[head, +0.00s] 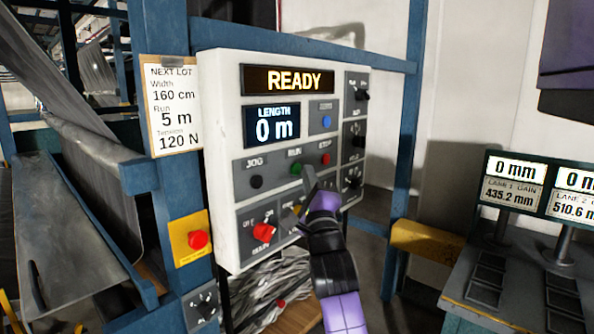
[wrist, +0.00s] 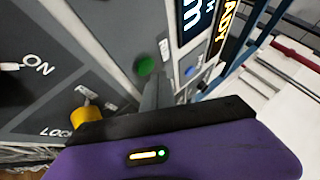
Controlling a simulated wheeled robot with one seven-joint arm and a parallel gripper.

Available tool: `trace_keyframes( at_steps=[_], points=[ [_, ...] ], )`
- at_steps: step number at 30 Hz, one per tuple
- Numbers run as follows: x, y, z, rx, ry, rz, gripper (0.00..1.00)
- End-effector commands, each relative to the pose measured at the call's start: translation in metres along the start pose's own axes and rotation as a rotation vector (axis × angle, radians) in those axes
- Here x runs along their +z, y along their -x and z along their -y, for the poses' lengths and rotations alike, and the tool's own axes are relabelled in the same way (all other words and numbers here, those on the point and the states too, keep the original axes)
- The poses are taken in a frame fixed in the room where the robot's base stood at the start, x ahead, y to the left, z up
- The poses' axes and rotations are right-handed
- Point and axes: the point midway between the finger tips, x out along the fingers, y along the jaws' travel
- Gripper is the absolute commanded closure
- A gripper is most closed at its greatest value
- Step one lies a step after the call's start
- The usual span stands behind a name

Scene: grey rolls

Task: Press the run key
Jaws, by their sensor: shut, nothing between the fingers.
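The run key (head: 296,169) is a green round button under the label RUN on the white control panel (head: 221,150). It also shows in the wrist view (wrist: 146,66), just beyond the grey finger tips. My gripper (head: 309,177) is shut and empty, just right of and slightly below the green key in the head view. In the wrist view my gripper (wrist: 155,88) has its tips right beside the key's lower edge. I cannot tell whether they touch it. The READY display (head: 287,81) is lit, and the length display (head: 272,125) reads 0 m.
A black JOG button (head: 256,182) sits left of the green key and a red STOP button (head: 325,159) right of it. A red rotary knob (head: 263,232) is below. A red emergency button (head: 198,239) on yellow is lower left. A lot card (head: 173,106) hangs left.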

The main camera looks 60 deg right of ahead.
Motion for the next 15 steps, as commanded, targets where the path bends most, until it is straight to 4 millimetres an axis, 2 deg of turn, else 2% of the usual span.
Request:
trace_keyframes(
  at_steps=[15],
  points=[
    [0.0032, -0.0047, -0.0051, 0.0, 0.0, 0.0, 1.0]
  ],
)
